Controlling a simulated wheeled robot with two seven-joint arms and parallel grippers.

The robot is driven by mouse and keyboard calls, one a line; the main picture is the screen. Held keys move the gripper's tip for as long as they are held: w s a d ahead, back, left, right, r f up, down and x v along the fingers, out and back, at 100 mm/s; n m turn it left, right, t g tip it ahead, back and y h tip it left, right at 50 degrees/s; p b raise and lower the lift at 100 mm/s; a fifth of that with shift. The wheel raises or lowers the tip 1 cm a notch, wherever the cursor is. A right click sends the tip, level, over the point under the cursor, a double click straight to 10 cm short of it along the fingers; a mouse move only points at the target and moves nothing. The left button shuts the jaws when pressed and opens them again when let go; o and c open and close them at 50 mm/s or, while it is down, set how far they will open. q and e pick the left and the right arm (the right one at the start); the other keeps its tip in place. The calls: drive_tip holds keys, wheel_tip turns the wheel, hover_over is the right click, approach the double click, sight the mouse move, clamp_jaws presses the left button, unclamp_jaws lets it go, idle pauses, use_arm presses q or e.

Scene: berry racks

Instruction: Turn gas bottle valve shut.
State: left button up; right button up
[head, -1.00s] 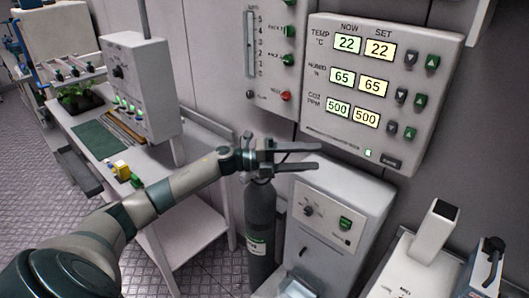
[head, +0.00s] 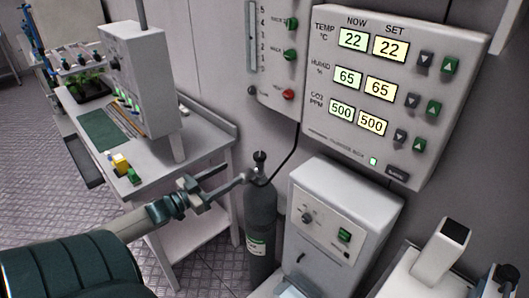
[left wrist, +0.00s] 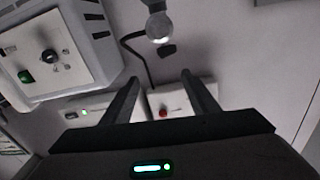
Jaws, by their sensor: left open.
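The gas bottle (head: 261,218) is a dark grey-green upright cylinder beside the white cabinet, with a pale label low down. Its valve (head: 259,157) is a small dark knob on top, with a black hose leading up to the wall panel. My left gripper (head: 237,174) is open, its fingers pointing at the bottle's neck from the left, just below the valve. I cannot tell whether a fingertip touches. In the left wrist view the open fingers (left wrist: 160,78) have nothing between them; a pale rounded fitting (left wrist: 158,24), probably the bottle's top, lies beyond. My right gripper is not in view.
The white cabinet (head: 340,205) stands close to the bottle's right. A table (head: 187,154) with small coloured blocks stands to the left. The wall panel with displays (head: 378,90) hangs above. A bench with devices (head: 443,250) is at lower right.

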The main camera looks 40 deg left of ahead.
sight(256, 156)
use_arm(q)
drive_tip(key=shift+s+a+f+n+y, duration=0.35)
drive_tip(key=shift+s+a+n+y, duration=0.25)
drive_tip(key=shift+a+n, duration=0.25)
drive_tip(key=w+p, duration=0.1)
drive_tip(key=w, duration=0.4)
drive_tip(key=w+d+p, duration=0.1)
drive_tip(key=w, duration=0.4)
drive_tip(key=w+p, duration=0.1)
drive_tip(key=w, duration=0.4)
drive_tip(key=shift+w+d+r, duration=0.1)
drive_tip(key=shift+w+d, duration=0.05)
drive_tip(key=shift+d, duration=0.2)
drive_tip(key=shift+w+d+p, duration=0.1)
drive_tip(key=shift+w+p, duration=0.25)
drive_tip(key=shift+w, duration=0.6)
drive_tip(key=shift+c, duration=0.2)
drive_tip(key=c, duration=1)
